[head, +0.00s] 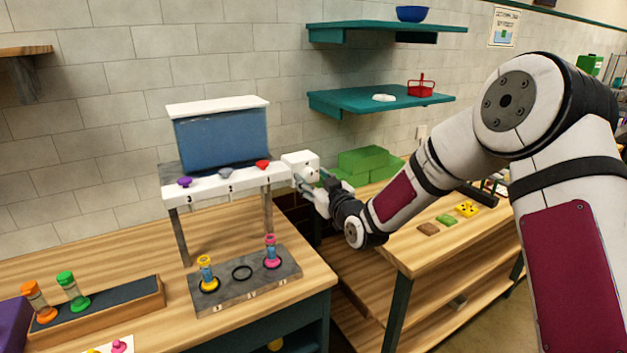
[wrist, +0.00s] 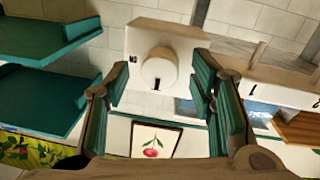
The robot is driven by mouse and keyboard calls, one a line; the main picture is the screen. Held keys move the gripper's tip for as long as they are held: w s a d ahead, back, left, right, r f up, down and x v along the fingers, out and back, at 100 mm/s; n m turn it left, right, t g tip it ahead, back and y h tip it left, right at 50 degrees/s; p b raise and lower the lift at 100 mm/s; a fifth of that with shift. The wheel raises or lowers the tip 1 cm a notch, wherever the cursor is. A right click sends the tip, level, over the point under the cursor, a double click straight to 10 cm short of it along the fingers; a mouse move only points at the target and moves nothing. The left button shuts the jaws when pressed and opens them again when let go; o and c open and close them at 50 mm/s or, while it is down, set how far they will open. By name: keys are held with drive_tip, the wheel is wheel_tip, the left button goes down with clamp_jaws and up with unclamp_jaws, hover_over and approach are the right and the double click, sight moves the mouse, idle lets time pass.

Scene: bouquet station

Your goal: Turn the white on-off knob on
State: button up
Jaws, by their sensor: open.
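The white knob (wrist: 159,73) is a round dial with a dark mark pointing down in the wrist view. It sits on the face of a white box (wrist: 171,37). In the head view that box (head: 300,162) is at the right end of the dispenser stand, and the knob's face cannot be made out there. My gripper (head: 311,186) is right at the box, and in the wrist view my gripper (wrist: 161,83) is open. Its green-padded fingers lie on both sides of the knob, with gaps. I cannot tell how far the fingertips reach along it.
The dispenser stand (head: 228,183) carries a blue tank (head: 222,140) and purple, grey and red knobs. A grey holder (head: 245,281) with yellow and pink vials stands below it. Teal shelves (head: 380,100) hang behind, and green boxes (head: 366,160) lie behind my gripper.

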drive_tip(key=shift+c, duration=0.2)
drive_tip(key=c, duration=1.1)
drive_tip(key=shift+m, duration=0.3)
drive_tip(key=m, duration=0.8)
drive_tip(key=shift+r+m+g, duration=0.1)
drive_tip(key=shift+m+g, duration=0.2)
drive_tip(key=m, duration=0.4)
drive_tip(key=shift+w+d, duration=0.1)
drive_tip(key=shift+m+g+y, duration=0.3)
drive_tip(key=shift+m+g, duration=0.1)
drive_tip(key=shift+m, duration=1.5)
